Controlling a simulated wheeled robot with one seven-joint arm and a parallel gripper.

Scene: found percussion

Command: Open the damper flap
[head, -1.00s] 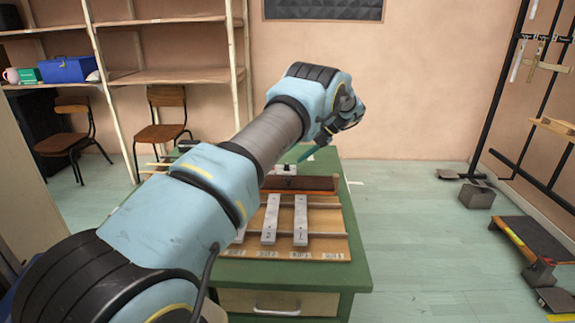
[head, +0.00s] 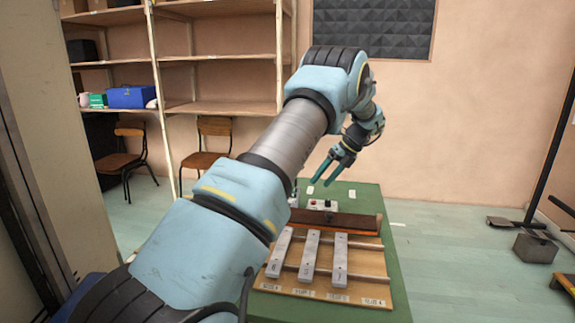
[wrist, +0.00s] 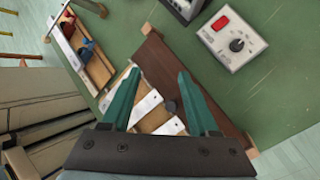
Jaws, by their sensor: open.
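A long dark brown board, which looks like the damper flap (head: 345,222), lies across the back of a wooden bar instrument (head: 372,290) on the green table. It lies flat behind several grey metal bars. My gripper (head: 323,181) is open and empty, above the back part of the table, fingers pointing down. In the wrist view my gripper's teal fingers (wrist: 158,74) are spread apart and partly hide the flap and bars.
A grey control box (head: 320,205) with a red switch stands behind the instrument; it also shows in the wrist view (wrist: 232,38). A wooden tray (wrist: 85,50) with red and blue items lies at upper left there. Green tabletop (head: 395,270) is bare to the right.

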